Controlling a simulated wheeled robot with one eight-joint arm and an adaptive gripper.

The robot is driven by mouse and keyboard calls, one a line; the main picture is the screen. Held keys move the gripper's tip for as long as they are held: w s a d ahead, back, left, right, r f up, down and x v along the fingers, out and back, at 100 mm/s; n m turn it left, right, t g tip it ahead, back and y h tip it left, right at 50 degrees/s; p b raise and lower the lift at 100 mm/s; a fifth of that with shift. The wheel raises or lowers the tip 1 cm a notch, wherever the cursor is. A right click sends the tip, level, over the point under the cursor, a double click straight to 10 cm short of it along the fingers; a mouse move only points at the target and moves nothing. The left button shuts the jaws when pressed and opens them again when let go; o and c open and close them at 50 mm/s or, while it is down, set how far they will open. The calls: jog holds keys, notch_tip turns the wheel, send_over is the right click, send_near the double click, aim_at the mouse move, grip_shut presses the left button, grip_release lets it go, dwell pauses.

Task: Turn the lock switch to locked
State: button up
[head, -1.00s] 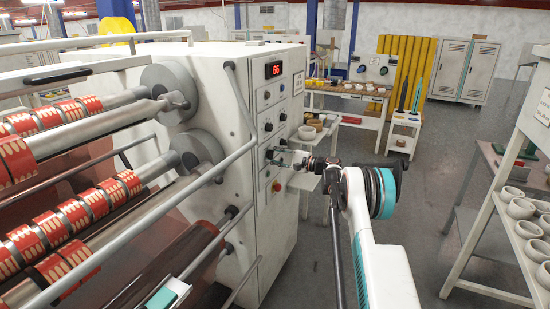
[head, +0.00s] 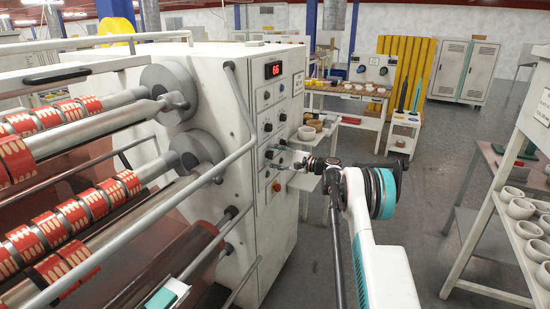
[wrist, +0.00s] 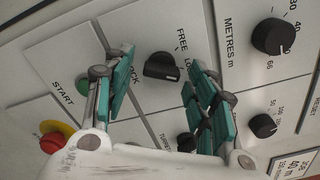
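The lock switch (wrist: 162,67) is a black knob on the white panel in the wrist view, with a FREE label above right of it and a partly hidden label at its right. Which label its pointer faces I cannot tell clearly. My gripper (wrist: 161,82) is open, one teal finger on each side of the knob in the picture, with visible gaps to it. Whether the fingertips reach the knob's depth is unclear. In the head view my gripper (head: 297,165) is at the lower part of the machine's control panel, and the switch is too small to make out.
A red emergency button (wrist: 52,138) and a green START button (wrist: 82,85) are at the left of the switch. METRES (wrist: 272,36) and other dials are at the right. In the head view a handrail (head: 190,190) crosses left of the panel.

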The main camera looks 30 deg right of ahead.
jog(key=v, duration=1.2)
dwell(0.4)
